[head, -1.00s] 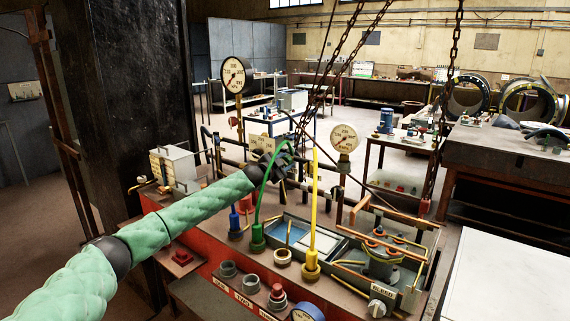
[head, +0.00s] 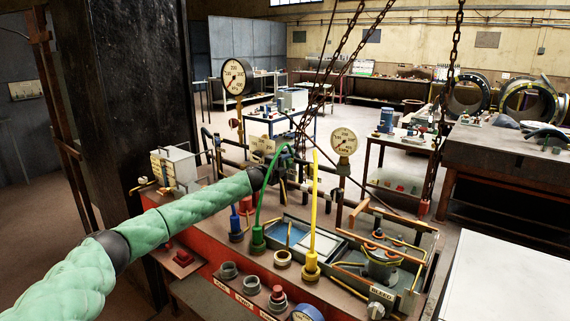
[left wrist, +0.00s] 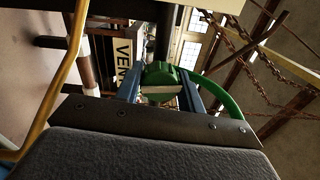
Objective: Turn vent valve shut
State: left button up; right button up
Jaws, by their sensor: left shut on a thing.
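My left arm reaches in from the left in the head view. Its gripper (head: 281,168) is small, dark and partly hidden among the pipes at the back of the bench. In the left wrist view the blue-grey fingers (left wrist: 161,92) close on the two sides of a green valve handle (left wrist: 161,74). A pale label (left wrist: 124,58) beside it shows the letters "VEN", the rest being hidden. The handle cannot be made out clearly in the head view. My right gripper is not in view.
A green hose (head: 266,196) arcs up close to my gripper, and a yellow one (head: 315,205) stands to its right. Dial gauges (head: 236,77) (head: 344,141) stand on either side. Chains (head: 335,60) hang behind. A grey tank (head: 380,265) stands at the bench's right.

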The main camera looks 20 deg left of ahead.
aim_at(284, 164)
pick_arm(q)
jog(key=shift+m, duration=1.1)
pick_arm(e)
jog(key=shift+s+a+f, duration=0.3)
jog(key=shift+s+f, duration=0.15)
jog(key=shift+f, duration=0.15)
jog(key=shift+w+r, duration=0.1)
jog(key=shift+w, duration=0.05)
pick_arm(q)
jog(key=o, duration=0.8)
jog(key=shift+o, duration=0.8)
jog(key=shift+s+a+f, duration=0.1)
jog(key=shift+s+a, duration=0.1)
jog(key=shift+s, duration=0.25)
jog(key=b+v, duration=0.2)
jog(key=v, duration=0.3)
jog(key=shift+s+a, duration=0.1)
jog(key=shift+v, duration=0.75)
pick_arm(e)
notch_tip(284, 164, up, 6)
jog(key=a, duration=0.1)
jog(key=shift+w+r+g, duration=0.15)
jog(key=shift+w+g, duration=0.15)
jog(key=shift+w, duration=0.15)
